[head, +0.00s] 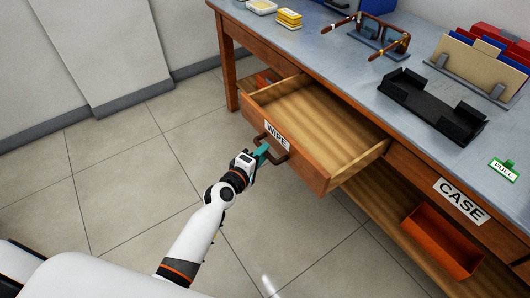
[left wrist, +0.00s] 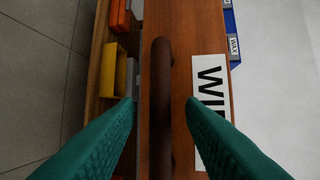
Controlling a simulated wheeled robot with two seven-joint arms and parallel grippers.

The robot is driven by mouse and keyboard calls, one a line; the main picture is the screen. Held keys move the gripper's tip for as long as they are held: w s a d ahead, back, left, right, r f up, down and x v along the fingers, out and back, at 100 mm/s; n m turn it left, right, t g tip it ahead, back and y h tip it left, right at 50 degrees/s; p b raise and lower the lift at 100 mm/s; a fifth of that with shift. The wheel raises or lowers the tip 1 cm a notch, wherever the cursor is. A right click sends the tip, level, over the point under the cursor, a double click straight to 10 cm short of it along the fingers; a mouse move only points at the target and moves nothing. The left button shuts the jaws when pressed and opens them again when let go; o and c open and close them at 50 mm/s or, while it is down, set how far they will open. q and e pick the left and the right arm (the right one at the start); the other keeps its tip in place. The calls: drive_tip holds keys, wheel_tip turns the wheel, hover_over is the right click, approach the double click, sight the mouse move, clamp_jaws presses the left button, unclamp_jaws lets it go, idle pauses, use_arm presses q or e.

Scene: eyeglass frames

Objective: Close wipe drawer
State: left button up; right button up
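The wipe drawer (head: 308,168) is pulled out from the wooden table, and its inside looks empty in the head view. Its front carries a white WIPE label (head: 277,136) and a dark brown bar handle (head: 281,157). The handle also shows in the left wrist view (left wrist: 161,70), beside the label (left wrist: 209,90). My left gripper (head: 263,152) is at the handle. In the left wrist view its teal fingers (left wrist: 160,101) are apart, one on each side of the handle, with gaps to it. My right gripper is not in view.
The grey tabletop (head: 335,65) holds eyeglasses (head: 380,32), a black tray (head: 432,105) and a file holder (head: 480,65). A closed CASE drawer (head: 430,187) is to the right. An orange bin (head: 440,240) sits on the lower shelf. The tiled floor in front is clear.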

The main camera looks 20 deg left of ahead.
use_arm(q)
drive_tip(key=shift+x, duration=1.1)
clamp_jaws()
